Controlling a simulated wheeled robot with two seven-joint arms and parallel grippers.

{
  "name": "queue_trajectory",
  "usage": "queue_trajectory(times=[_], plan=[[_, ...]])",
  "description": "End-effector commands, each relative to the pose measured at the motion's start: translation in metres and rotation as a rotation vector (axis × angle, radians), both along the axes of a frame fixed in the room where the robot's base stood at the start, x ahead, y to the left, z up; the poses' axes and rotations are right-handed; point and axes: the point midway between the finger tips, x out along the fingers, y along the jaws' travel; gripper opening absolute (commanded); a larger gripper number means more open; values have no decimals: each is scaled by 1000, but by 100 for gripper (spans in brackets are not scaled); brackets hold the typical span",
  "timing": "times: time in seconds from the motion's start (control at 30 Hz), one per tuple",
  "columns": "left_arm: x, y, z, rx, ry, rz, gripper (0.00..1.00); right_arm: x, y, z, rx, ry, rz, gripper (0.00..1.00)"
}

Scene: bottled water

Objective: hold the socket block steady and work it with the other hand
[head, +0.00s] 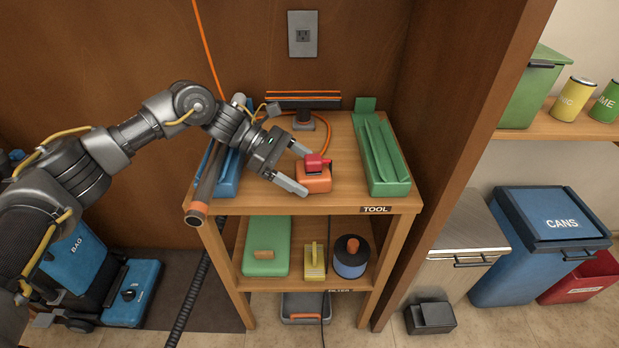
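An orange block (315,181) with a red part (317,163) on its top sits on the top shelf of the wooden stand; it looks like the socket block. My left gripper (304,171) comes in from the left, with its two fingers spread apart. The fingertips are at the block's left side, one toward the back and one toward the front. I cannot tell whether they touch it. Nothing is held between the fingers. My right gripper is not in view.
A green tray (393,180) stands right of the block, a blue one (228,184) to the left beside a dark tube (204,190). A dark piece (303,120) with an orange cord is behind.

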Motion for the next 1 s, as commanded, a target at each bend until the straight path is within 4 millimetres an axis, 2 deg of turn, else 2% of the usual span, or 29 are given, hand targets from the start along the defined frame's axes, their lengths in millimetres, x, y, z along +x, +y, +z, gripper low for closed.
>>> queue_trajectory(times=[0.33,0.43,0.53,1.0], plan=[[-1,-1,-1,1,2,-1,80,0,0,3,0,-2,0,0],[-1,-1,-1,1,2,-1,67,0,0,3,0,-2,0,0],[-1,-1,-1,1,2,-1,61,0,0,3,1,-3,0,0],[-1,-1,0,0,1,0,60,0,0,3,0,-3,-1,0]])
